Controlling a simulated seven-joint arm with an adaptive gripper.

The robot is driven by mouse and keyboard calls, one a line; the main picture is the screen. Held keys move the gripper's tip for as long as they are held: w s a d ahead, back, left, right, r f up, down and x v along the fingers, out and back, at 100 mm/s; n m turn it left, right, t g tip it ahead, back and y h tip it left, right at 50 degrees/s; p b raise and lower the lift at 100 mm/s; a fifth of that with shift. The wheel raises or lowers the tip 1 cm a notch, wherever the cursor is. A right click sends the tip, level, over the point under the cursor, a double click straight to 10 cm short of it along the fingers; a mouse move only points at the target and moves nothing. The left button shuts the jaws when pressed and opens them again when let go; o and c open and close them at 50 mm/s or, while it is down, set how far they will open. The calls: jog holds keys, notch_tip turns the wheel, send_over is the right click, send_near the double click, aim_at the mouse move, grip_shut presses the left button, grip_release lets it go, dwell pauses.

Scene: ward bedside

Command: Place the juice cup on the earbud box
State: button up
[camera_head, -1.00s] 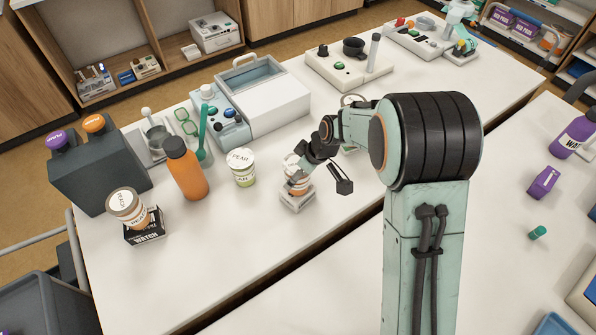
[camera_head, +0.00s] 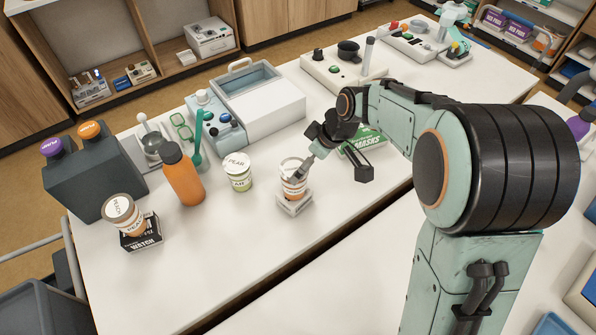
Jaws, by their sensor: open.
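A white-lidded cup with an orange band (camera_head: 293,181), which I take as the juice cup, stands upright on a small pale grey-white box (camera_head: 296,205), which I take as the earbud box. Its label is too small to read. My gripper (camera_head: 336,166) is open just right of the cup, with one fingertip close to the lid's right edge; I cannot tell whether it touches. The other finger is well to the right. Nothing shows between the fingers.
A pear cup (camera_head: 238,172) stands left of the pale box. Further left are an orange bottle (camera_head: 183,176) and a peach cup (camera_head: 122,213) on a black watch box (camera_head: 141,236). A green masks box (camera_head: 366,142) lies behind my gripper. The table front is clear.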

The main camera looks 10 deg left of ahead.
jog(key=s+d+r+m+h, duration=0.2)
jog(key=s+d+r+m, duration=0.3)
jog(key=s+d+r, duration=0.45)
jog(key=s+d+f+m+g, duration=0.1)
jog(key=s+d+f+m, duration=0.1)
jog(key=s, duration=0.6)
jog(key=s+d+f+m+g+h, duration=0.1)
jog(key=s+d+f+m, duration=0.1)
jog(key=s+m, duration=0.3)
jog(key=s, duration=0.3)
jog(key=shift+s+d, duration=0.15)
jog(key=shift+d, duration=0.05)
